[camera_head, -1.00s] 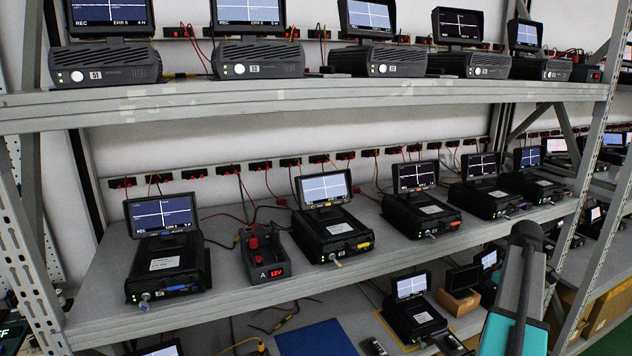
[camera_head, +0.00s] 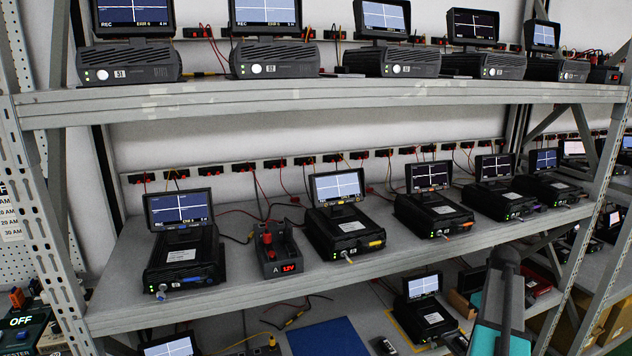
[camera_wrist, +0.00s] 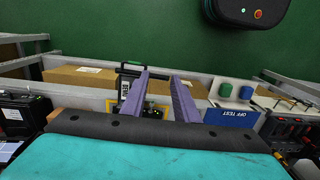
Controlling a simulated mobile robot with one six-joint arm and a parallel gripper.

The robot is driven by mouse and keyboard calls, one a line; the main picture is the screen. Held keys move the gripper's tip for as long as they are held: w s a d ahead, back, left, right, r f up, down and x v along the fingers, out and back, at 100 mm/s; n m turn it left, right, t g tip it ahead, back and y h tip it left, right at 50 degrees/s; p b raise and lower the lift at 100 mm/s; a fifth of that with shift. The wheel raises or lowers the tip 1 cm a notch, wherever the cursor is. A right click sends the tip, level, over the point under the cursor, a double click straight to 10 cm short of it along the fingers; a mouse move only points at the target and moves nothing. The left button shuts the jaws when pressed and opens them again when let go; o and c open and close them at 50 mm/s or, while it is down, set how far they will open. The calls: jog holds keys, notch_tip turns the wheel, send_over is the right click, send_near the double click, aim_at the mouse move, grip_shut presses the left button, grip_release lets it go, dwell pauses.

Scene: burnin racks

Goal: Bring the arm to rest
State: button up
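My gripper (camera_wrist: 159,75) shows in the wrist view as two purple-grey fingers standing apart. Nothing is visibly held between them. Beyond the fingers are shelf edges, boxes and green floor, and I see no contact with them. In the head view a dark and teal part of my arm (camera_head: 503,285) rises at the lower right, in front of the rack. My gripper itself does not show in the head view.
A grey rack shelf (camera_head: 330,95) carries recorders with screens, and more stand on the shelf below. A blue mat (camera_head: 320,338) lies on the lowest shelf.

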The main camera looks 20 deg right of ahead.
jog(key=w+a+f+g+y, duration=0.1)
jog(key=w+a+f, duration=0.1)
jog(key=a+f, duration=1.1)
jog(key=w+a+f+g, duration=0.1)
jog(key=w+a+f, duration=0.1)
jog(key=a+f, duration=1.05)
jog(key=s+a+f+g, duration=0.1)
jog(key=s+a+f, duration=0.4)
jog(key=s+a, duration=0.3)
jog(key=s+a+f+g+h, duration=0.1)
jog(key=s+a+f, duration=0.4)
jog(key=a, duration=0.4)
jog(key=s+a+f+g, duration=0.1)
jog(key=s+a+f, duration=0.3)
jog(key=s+a, duration=0.45)
notch_tip(320, 180, down, 9)
jog(key=w+b, duration=0.1)
jog(key=b, duration=0.8)
jog(key=shift+w+a, duration=0.15)
jog(key=shift+a, duration=0.05)
jog(key=shift+d+r, duration=0.1)
